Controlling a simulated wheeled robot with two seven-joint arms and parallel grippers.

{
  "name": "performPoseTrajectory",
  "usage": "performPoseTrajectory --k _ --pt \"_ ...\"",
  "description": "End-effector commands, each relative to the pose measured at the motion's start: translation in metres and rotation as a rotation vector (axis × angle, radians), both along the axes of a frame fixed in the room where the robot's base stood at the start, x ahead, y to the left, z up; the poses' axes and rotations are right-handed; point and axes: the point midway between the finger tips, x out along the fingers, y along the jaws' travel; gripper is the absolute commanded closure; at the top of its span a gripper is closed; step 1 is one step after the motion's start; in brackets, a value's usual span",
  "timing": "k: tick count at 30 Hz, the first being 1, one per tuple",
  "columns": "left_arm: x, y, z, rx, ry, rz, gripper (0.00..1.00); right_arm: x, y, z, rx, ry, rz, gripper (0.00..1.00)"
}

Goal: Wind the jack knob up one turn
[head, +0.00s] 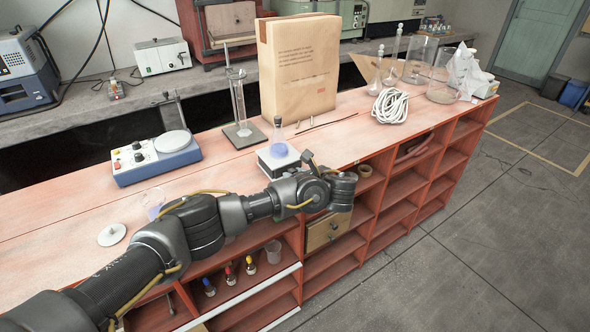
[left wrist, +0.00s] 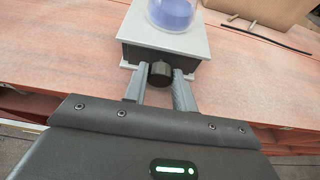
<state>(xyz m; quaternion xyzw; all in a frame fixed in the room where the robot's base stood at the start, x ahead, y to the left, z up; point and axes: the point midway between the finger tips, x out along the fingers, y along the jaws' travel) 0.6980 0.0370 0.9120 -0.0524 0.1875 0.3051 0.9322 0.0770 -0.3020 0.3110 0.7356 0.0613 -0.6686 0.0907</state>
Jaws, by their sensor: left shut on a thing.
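The lab jack (head: 268,167) is a small box with a pale top plate on the red bench top. A round flask (head: 279,150) with blue liquid stands upright on its plate. In the left wrist view the jack's plate (left wrist: 200,48) and the flask's blue base (left wrist: 173,14) show at the top. The dark ribbed jack knob (left wrist: 160,73) sticks out of the jack's near face. My left gripper (left wrist: 159,80) is shut on the knob, one finger on each side. In the head view my left arm hides the knob and the fingertips. My right gripper is not in view.
A blue stirrer (head: 155,160) stands left of the jack, and a burette stand (head: 244,134) and paper bag (head: 300,70) stand behind. A coiled white cable (head: 390,106) lies farther right. Red shelves (head: 400,185) and a wooden drawer (head: 322,234) lie below the bench edge.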

Motion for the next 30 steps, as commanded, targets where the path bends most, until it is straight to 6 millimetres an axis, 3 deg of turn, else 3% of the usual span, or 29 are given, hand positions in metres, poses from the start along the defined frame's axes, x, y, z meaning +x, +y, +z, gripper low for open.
performPoseTrajectory --k 10,30 --pt "-0.001 -0.002 -0.004 0.188 0.143 -0.001 0.96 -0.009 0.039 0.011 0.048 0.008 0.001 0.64" --pt "0.000 -0.003 -0.005 0.277 0.208 -0.004 0.96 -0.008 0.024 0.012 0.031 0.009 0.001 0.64"
